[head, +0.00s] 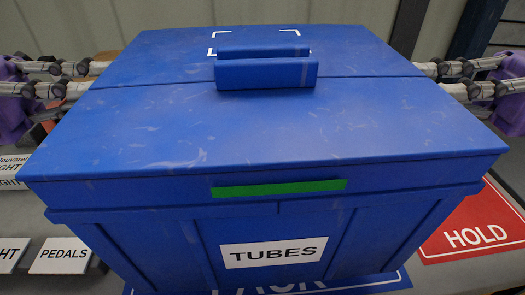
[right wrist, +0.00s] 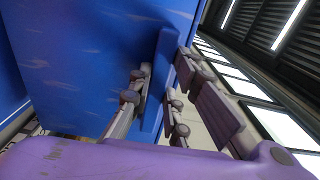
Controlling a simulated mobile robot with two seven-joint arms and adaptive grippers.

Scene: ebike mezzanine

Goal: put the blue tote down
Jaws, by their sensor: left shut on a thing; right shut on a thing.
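The blue tote (head: 290,135) fills the middle of the head view, with a closed lid, a green strip and a TUBES label on its front. It looks level. My left gripper (head: 88,68) is shut on its left side and my right gripper (head: 438,68) on its right side; the tote hides the fingertips. In the right wrist view, the right gripper's fingers (right wrist: 155,95) close around a blue ledge on the tote's wall (right wrist: 85,50). A blue mat (head: 385,283) with partly hidden lettering shows below the tote. Its underside is hidden, so I cannot tell whether it touches.
A red HOLD mat (head: 480,225) lies to the right of the tote on the grey surface. A PEDALS label (head: 62,256) and other white labels are at the left. A pale wall (head: 260,14) stands behind.

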